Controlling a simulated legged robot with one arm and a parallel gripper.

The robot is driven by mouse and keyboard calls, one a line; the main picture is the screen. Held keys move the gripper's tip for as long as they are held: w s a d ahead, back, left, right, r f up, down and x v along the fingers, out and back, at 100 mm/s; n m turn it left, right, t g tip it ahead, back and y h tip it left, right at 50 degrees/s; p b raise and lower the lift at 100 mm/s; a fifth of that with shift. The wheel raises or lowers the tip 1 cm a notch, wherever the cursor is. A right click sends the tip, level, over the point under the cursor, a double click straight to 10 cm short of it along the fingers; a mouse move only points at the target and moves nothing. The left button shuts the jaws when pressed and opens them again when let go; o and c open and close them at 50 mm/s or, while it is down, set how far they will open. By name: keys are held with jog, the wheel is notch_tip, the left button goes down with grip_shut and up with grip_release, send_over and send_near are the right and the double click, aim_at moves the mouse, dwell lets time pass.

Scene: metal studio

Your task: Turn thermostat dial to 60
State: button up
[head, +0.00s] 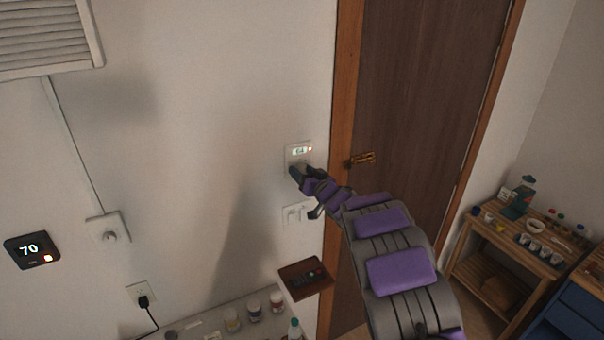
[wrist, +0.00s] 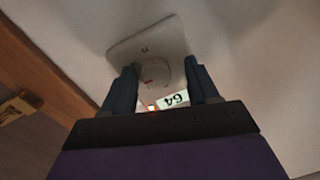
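The thermostat is a pale square wall plate (head: 299,150) beside the door frame, with a lit display (head: 301,151) that seems to read 64 and a small red light. In the wrist view the plate (wrist: 146,40) appears upside down, and its display (wrist: 174,100) also reads 64. Its round white dial (wrist: 155,73) sits between the two dark fingers of my gripper (wrist: 160,80). The fingers stand apart, one on each side of the dial; whether they touch it is unclear. In the head view my gripper (head: 301,171) covers the plate's lower part.
A light switch plate (head: 297,213) is just below. The brown door (head: 430,90) with its brass handle (head: 362,159) is close on the right. A black device reading 70 (head: 32,250) and another wall dial (head: 108,231) are at left. A shelf with jars (head: 232,320) is below.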

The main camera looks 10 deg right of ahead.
jog(key=shift+d, duration=0.75)
jog(key=c, duration=0.3)
jog(key=shift+a, duration=0.1)
jog(key=c, duration=0.3)
jog(key=shift+s+a+r, duration=0.1)
jog(key=shift+s+a, duration=0.05)
jog(key=shift+a, duration=0.35)
jog(key=c, duration=0.4)
jog(key=shift+d, duration=0.25)
jog(key=shift+c, duration=0.2)
jog(key=shift+a+n+b, duration=0.1)
jog(key=shift+n+b, duration=0.9)
jog(key=shift+n, duration=0.6)
jog(key=n+b, duration=0.3)
jog(key=n, duration=0.1)
jog(key=shift+n, duration=0.3)
jog(key=shift+n+h, duration=0.3)
